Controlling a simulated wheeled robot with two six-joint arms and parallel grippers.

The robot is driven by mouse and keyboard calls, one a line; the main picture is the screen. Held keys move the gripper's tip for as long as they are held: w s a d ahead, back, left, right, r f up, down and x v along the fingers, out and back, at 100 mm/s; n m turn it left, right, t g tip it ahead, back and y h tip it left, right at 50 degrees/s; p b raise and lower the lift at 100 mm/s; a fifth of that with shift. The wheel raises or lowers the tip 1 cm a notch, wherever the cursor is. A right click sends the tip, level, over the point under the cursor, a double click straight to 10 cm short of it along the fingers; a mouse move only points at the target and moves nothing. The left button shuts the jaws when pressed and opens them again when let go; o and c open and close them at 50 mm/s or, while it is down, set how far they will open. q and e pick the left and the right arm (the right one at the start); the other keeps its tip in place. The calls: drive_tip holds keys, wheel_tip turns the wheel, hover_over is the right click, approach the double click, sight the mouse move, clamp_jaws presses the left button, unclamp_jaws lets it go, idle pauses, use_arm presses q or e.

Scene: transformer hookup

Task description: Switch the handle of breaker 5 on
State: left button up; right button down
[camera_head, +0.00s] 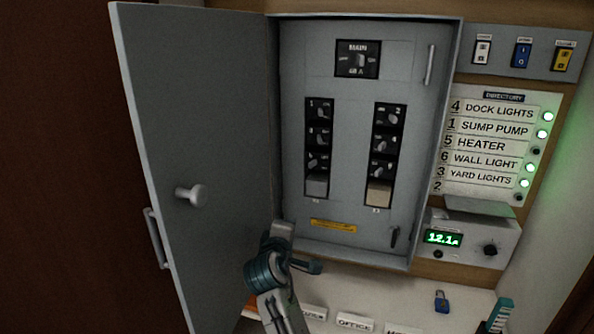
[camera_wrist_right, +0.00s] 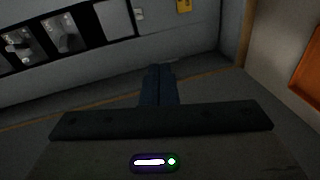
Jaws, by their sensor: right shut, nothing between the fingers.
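Breaker 5 (camera_head: 318,162) is the third breaker down in the left column of the grey panel (camera_head: 350,205), above a blank grey cover. Its small dark handle sits toward the left; its exact setting is too small to read. In the right wrist view a breaker that looks like breaker 5 (camera_wrist_right: 64,33) is at the upper left, beside the blank cover (camera_wrist_right: 113,18). My right gripper (camera_head: 318,267) is at the panel's lower left edge, below breaker 5 and apart from it. Its fingers (camera_wrist_right: 158,72) are shut and empty. My left gripper is not in view.
The panel door (camera_head: 195,110) stands open at left. The directory (camera_head: 490,145) lists 5 as HEATER; the lamp beside it (camera_head: 536,151) is dark, while several others are green. A meter box (camera_head: 470,240) reads 12.1. A blue padlock (camera_head: 441,301) lies on the shelf below.

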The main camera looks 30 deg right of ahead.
sight(313, 164)
wheel_tip(313, 164, up, 12)
drive_tip(key=h, duration=0.3)
drive_tip(key=shift+d+r, duration=0.1)
drive_tip(key=shift+d, duration=0.05)
drive_tip(key=p+x, duration=0.4)
drive_tip(key=x, duration=0.6)
